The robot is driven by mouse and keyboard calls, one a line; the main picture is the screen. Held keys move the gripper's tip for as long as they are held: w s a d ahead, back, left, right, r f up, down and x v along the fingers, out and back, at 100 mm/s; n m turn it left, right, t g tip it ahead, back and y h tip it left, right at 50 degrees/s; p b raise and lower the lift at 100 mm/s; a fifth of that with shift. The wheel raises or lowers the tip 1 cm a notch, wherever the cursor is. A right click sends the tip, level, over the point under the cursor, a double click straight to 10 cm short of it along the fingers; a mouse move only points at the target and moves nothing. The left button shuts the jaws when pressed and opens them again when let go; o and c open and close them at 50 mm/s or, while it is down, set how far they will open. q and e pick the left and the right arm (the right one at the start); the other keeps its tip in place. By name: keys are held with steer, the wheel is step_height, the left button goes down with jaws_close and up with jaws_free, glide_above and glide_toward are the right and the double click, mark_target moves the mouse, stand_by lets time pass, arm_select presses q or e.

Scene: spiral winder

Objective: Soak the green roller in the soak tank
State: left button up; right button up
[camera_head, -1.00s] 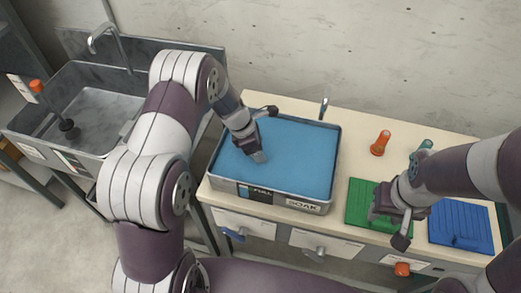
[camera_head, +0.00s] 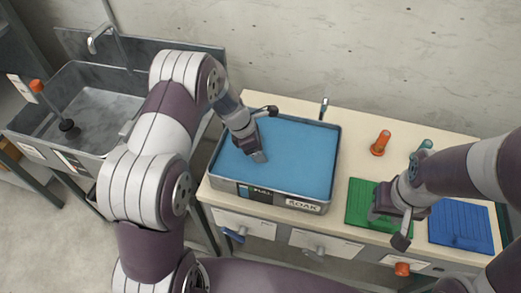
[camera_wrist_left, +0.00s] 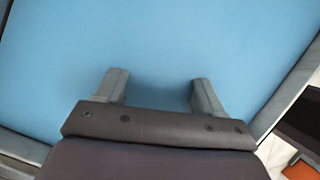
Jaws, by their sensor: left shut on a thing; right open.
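The soak tank (camera_head: 300,205), a metal tray marked SOAK and FULL, holds opaque blue liquid and stands on the counter. My left gripper (camera_head: 260,157) reaches into the tank from above, with its fingertips at the liquid. In the left wrist view my left gripper (camera_wrist_left: 158,90) shows two grey fingers apart over blue liquid, with a darker patch between them. What it holds is hidden there, and I cannot make out the green roller. My right gripper (camera_head: 401,240) is open and empty, over the front edge of the green mat (camera_head: 362,203).
A blue mat (camera_head: 465,228) lies right of the green one. An orange-topped item (camera_head: 380,143) and a teal item (camera_head: 424,146) stand behind the mats. A sink (camera_head: 95,110) holding an orange-handled tool (camera_head: 37,86) is at left. Drawers with coloured handles line the counter front.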

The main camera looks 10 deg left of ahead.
stand_by(0.3)
arm_select(q)
step_height(320, 180, up, 12)
steer(key=p, duration=1.1)
steer(key=shift+f, duration=0.15)
